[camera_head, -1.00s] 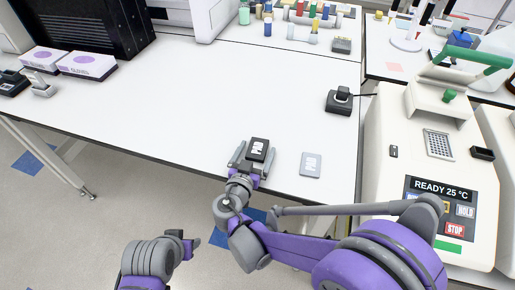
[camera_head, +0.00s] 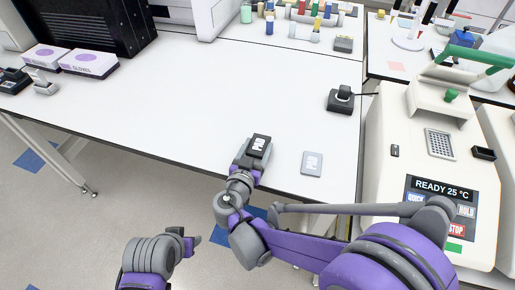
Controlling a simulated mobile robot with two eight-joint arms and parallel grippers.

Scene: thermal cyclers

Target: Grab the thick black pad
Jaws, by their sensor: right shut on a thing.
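The thick black pad (camera_head: 260,143), marked PAD in white letters, is at the front edge of the white table. My right gripper (camera_head: 257,150) is shut on it, with the fingers along its sides; I cannot tell whether the pad is off the table. A thin grey pad (camera_head: 312,163) with similar lettering lies flat on the table to the right, apart from the gripper. My left arm shows at the bottom left, but its fingers are too unclear to tell open from shut around the left gripper (camera_head: 193,243).
The white table (camera_head: 200,105) is clear in the middle. A thermal cycler (camera_head: 388,190) reading READY 25 °C, its lid raised, stands at the right. A small black device (camera_head: 341,99) sits near it. Glove boxes (camera_head: 89,63) lie at the left, and tubes stand at the back.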

